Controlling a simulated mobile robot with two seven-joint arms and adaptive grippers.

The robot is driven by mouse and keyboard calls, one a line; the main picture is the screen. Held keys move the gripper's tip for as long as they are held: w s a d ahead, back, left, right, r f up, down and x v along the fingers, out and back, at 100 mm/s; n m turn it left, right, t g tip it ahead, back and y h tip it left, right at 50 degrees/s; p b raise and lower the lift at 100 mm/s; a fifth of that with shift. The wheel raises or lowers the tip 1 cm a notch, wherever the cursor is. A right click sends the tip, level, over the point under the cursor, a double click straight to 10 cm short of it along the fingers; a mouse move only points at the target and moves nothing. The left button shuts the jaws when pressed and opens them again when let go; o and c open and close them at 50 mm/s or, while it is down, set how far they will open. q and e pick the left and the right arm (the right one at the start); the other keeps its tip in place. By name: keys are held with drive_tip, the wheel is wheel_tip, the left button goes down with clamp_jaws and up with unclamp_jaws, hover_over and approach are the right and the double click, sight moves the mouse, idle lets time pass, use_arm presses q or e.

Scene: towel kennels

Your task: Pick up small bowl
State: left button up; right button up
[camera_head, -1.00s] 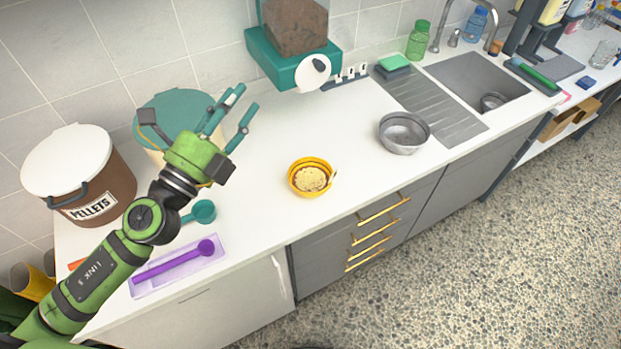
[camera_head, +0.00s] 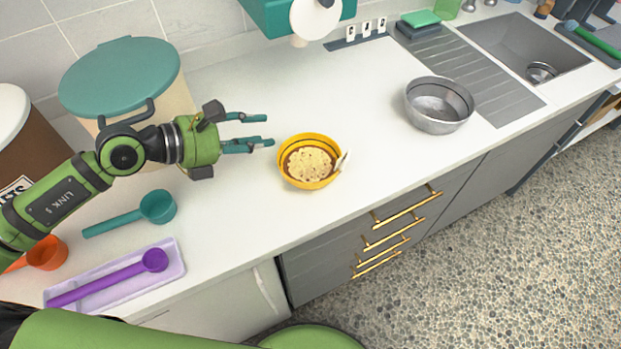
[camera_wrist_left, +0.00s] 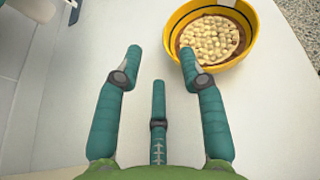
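A small yellow bowl (camera_head: 310,163) filled with pale food pieces stands upright on the white counter, with a small white tag on its right side. In the left wrist view the bowl (camera_wrist_left: 248,45) is at the upper right, beyond the fingertips. My left gripper (camera_head: 262,130) is open and empty, its fingers pointing right toward the bowl with a small gap before it. In the left wrist view the spread fingers of the gripper (camera_wrist_left: 159,60) have bare counter between them. A larger metal bowl (camera_head: 439,106) stands to the right. My right gripper is not in view.
A teal-lidded bin (camera_head: 120,75) stands behind my left arm. A teal scoop (camera_head: 158,207), an orange scoop (camera_head: 47,253) and a purple scoop (camera_head: 154,260) on a lilac tray (camera_head: 178,268) lie at the left. The counter between the two bowls is clear.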

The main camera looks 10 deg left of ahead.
sight(289, 139)
use_arm(q)
drive_tip(key=shift+w+f+b, duration=0.2)
drive_tip(key=shift+f+b, duration=0.2)
drive_tip(key=shift+f, duration=1)
drive_tip(key=shift+r+p+x, duration=0.2)
drive_tip(key=shift+p+x, duration=0.25)
drive_tip(key=shift+x, duration=0.6)
drive_tip(key=p+x, duration=0.1)
drive_tip(key=x, duration=0.3)
drive_tip(key=shift+d+p, duration=0.35)
drive_tip(key=shift+w+d+f, duration=0.2)
drive_tip(key=shift+w+f, duration=0.05)
clamp_jaws()
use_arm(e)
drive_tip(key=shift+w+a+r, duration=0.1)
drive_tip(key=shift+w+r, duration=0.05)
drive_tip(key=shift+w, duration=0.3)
